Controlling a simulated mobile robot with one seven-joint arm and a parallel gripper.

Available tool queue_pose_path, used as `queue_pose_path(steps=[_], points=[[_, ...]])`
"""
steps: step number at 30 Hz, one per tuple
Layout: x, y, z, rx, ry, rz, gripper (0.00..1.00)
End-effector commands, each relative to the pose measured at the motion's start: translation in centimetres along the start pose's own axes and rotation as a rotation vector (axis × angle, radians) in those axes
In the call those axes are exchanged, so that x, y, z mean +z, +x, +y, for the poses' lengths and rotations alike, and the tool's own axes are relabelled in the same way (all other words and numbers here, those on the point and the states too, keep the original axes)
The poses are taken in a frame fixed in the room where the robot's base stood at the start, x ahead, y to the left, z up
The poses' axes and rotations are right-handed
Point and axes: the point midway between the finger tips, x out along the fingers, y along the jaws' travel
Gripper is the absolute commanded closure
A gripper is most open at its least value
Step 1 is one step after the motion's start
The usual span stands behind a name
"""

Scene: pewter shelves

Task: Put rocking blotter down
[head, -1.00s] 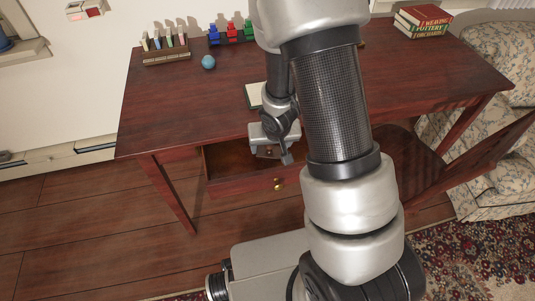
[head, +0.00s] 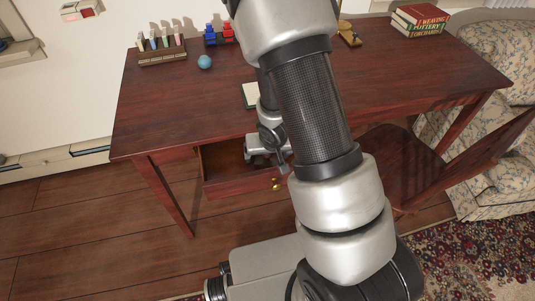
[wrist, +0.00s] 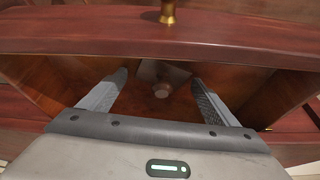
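The desk drawer (head: 240,188) is pulled open under the front edge of the desk (head: 180,100). My gripper (wrist: 159,80) is open and points down into the drawer in the wrist view. In the head view my arm hides most of the gripper and the drawer's inside, and I cannot make out the blotter there.
A brass drawer knob (wrist: 168,14) shows at the top of the wrist view. On the desk are a blue ball (head: 204,62), a wooden rack (head: 162,52), a pale pad (head: 250,95), a small wooden object (head: 349,34) and books (head: 420,20). A chair (head: 405,165) stands right.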

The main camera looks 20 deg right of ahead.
Motion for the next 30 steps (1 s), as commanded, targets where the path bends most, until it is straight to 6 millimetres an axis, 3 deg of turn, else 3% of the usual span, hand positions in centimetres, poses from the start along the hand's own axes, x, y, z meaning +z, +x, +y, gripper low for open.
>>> queue_pose_path(steps=[8, 21, 30], points=[[-0.2, -0.8, 0.0, -0.001, 0.001, 0.001, 0.17], [-0.4, -9.8, -0.1, -0.002, 0.003, 0.004, 0.17], [-0.6, -13.0, 0.1, 0.004, 0.002, 0.009, 0.17]])
